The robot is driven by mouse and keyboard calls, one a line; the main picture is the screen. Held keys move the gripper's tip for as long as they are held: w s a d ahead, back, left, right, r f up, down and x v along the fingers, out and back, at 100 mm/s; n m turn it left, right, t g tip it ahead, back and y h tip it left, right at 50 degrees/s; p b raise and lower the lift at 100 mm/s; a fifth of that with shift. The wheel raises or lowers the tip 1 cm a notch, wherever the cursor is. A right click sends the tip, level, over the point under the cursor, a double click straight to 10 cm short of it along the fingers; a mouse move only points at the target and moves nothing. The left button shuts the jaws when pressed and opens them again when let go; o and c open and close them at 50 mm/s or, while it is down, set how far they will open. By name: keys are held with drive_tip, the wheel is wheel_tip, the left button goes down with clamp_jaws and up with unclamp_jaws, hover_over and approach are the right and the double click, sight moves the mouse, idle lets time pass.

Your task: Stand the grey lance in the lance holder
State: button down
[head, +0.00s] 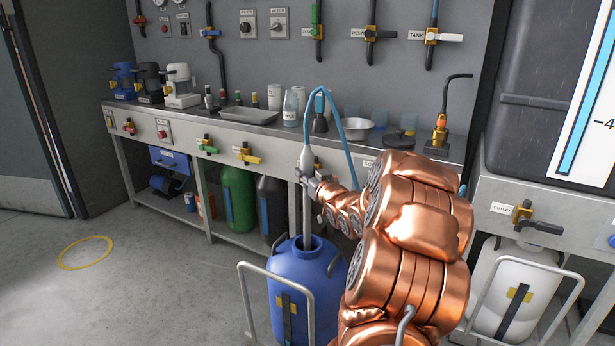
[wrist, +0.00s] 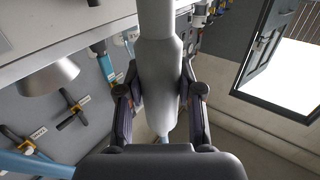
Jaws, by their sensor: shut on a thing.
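My gripper (head: 309,178) is shut on the grey lance (head: 306,158) in front of the bench. The lance is upright, and a light blue hose (head: 333,112) loops from its top down behind my arm. Its thin grey pipe (head: 307,215) points down at the top of a blue drum (head: 297,277); I cannot tell whether its tip is inside. In the wrist view the lance's thick grey body (wrist: 158,75) is between the two fingers of my gripper (wrist: 160,92). I cannot make out the lance holder for certain.
The bench top (head: 222,128) carries bottles, a tray (head: 245,113), a metal bowl (head: 356,129) and a black cone-shaped piece (head: 320,123). A metal handrail (head: 245,292) flanks the blue drum. The floor at left, with a yellow ring (head: 85,253), is clear.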

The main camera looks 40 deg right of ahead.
wheel_tip(320, 180, up, 29)
drive_tip(key=p, duration=2.1)
drive_tip(key=shift+f, duration=0.15)
idle(0.5)
